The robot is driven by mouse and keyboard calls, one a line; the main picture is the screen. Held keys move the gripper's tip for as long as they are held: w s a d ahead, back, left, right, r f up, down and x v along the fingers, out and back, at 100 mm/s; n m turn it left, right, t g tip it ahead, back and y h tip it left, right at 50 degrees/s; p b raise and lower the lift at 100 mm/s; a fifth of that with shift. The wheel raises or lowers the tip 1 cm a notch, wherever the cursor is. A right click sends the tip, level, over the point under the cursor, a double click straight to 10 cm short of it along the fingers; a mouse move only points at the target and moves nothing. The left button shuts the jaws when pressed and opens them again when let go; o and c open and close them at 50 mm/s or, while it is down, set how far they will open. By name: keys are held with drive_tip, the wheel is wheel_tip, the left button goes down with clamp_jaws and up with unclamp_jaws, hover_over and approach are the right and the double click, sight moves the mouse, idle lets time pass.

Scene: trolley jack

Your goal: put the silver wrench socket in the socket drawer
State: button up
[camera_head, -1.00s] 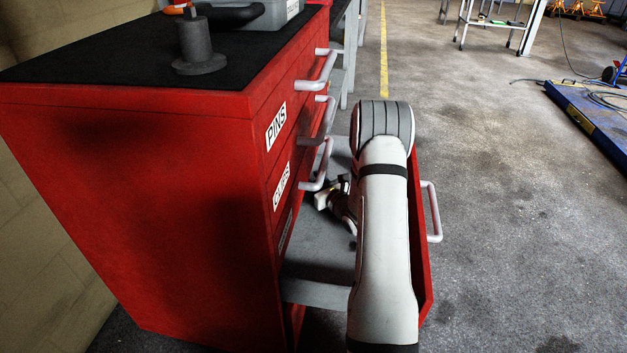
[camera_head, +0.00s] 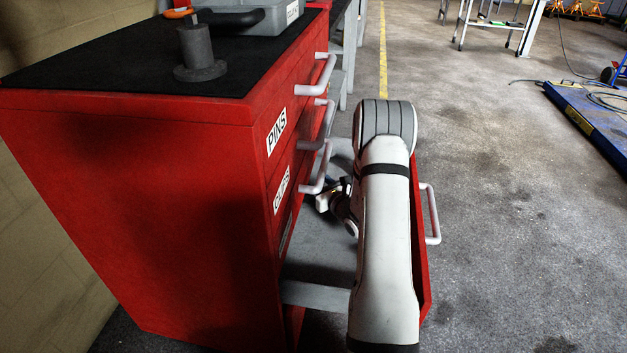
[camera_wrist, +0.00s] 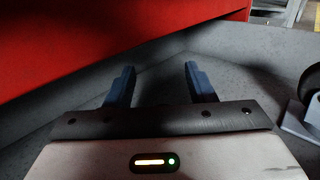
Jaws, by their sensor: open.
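The open lower drawer (camera_head: 318,250) of the red cabinet has a grey inside and a red front with a pale handle (camera_head: 432,213). Its label is too hidden to read. My gripper (camera_head: 326,198) is low over this drawer, partly hidden behind my white arm. In the wrist view, my gripper (camera_wrist: 160,84) is open, with two blue-grey fingers apart and nothing visible between them. Bare grey drawer surface (camera_wrist: 155,75) shows beyond the fingers. I cannot make out the silver wrench socket in either view.
The red cabinet (camera_head: 150,190) stands close on the left, with PINS and CLIPS drawers shut above. A dark stepped cylinder (camera_head: 200,55) and a grey case (camera_head: 255,14) sit on its top. A dark round part (camera_wrist: 312,88) shows at the wrist view's right edge.

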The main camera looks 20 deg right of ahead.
drive_tip(key=s, duration=0.3)
drive_tip(key=s+d+p, duration=0.1)
drive_tip(key=s, duration=0.2)
drive_tip(key=shift+s+d, duration=0.15)
drive_tip(key=shift+s, duration=0.05)
